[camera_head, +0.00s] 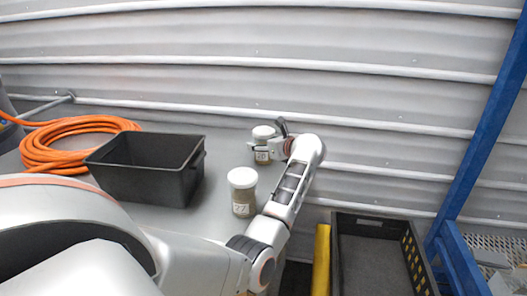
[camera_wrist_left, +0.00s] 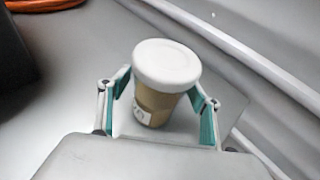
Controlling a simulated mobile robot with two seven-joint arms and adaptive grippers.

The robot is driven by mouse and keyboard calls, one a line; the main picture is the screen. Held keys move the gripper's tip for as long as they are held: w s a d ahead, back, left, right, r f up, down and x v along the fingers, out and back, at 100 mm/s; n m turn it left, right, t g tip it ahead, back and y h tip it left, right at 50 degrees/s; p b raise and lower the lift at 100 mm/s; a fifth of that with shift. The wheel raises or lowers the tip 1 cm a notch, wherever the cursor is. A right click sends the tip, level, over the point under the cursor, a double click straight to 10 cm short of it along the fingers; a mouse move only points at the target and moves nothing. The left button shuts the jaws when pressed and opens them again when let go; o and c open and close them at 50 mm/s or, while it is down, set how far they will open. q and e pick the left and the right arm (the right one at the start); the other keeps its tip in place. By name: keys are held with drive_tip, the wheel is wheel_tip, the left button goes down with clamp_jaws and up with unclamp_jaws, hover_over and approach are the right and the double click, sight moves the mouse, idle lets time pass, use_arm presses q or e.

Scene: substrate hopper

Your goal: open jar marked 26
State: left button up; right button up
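The jar with a white lid and brown contents, its label seeming to read 26 (camera_head: 262,155), stands upright on the grey table near its far right edge. My left gripper (camera_head: 267,148) reaches it from the right, with one finger on either side of it. In the left wrist view the same jar (camera_wrist_left: 155,100) stands between the teal pads of the left gripper (camera_wrist_left: 161,82). The fingers are wide apart; whether the pads touch the jar is not clear. The lid is on the jar. My right gripper is not in view.
A second white-lidded jar marked 27 (camera_head: 243,192) stands nearer, beside my left forearm. A black bin (camera_head: 150,185) and a coiled orange hose (camera_head: 65,145) are to the left. A dark crate (camera_head: 345,250) lies lower right. A corrugated wall (camera_head: 300,70) is behind.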

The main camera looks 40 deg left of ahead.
use_arm(q)
drive_tip(key=c, duration=1.1)
drive_tip(key=shift+a, duration=0.1)
drive_tip(key=shift+c, duration=0.2)
drive_tip(key=shift+r, duration=0.15)
wheel_tip(320, 180, up, 20)
drive_tip(key=o, duration=0.7)
drive_tip(key=c, duration=0.9)
drive_tip(key=shift+s, duration=0.1)
